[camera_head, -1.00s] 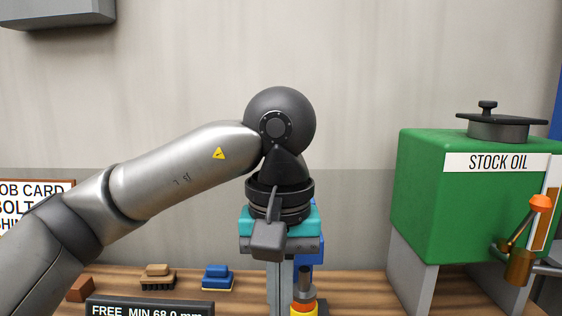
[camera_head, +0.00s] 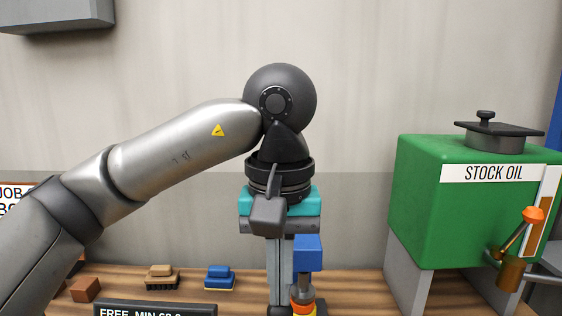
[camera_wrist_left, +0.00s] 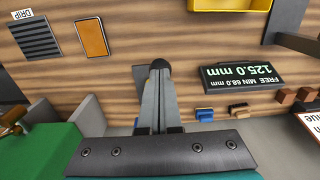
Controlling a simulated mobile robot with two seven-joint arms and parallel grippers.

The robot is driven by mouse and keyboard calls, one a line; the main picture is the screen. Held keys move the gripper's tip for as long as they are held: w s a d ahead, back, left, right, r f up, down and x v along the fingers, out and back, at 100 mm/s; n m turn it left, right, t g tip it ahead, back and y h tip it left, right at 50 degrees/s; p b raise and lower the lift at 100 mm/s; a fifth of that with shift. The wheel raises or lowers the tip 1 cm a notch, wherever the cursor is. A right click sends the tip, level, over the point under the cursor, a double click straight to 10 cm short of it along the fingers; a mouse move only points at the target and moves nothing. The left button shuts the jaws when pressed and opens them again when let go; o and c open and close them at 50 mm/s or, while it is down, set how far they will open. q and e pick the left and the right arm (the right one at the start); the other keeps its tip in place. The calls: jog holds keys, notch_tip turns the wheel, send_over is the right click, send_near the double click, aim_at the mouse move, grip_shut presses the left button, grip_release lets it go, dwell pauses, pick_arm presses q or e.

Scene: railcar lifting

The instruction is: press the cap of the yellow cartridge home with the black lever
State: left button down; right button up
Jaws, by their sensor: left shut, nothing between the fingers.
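My left gripper (camera_wrist_left: 160,75) points down in the head view, its fingers (camera_head: 274,262) shut and empty, with the tips below the picture's edge. A blue block (camera_head: 308,252) with a grey rod under it shows just right of the fingers. Below it is the top of the yellow cartridge (camera_head: 303,308), with an orange and dark upper part; the rest is cut off. In the left wrist view a black rounded end (camera_wrist_left: 160,66) shows at the fingertips. I cannot tell whether it is the black lever's knob or part of the fingers. My right gripper is not in view.
The green stock oil tank (camera_head: 450,210) stands at the right, with an orange-knobbed tap. The display reads 125.0 mm. A yellow bin (camera_wrist_left: 228,4) shows in the wrist view.

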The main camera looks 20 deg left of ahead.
pick_arm(q)
jog(key=shift+r+p, duration=2.7)
jog(key=shift+r, duration=0.65)
jog(key=shift+s, duration=0.1)
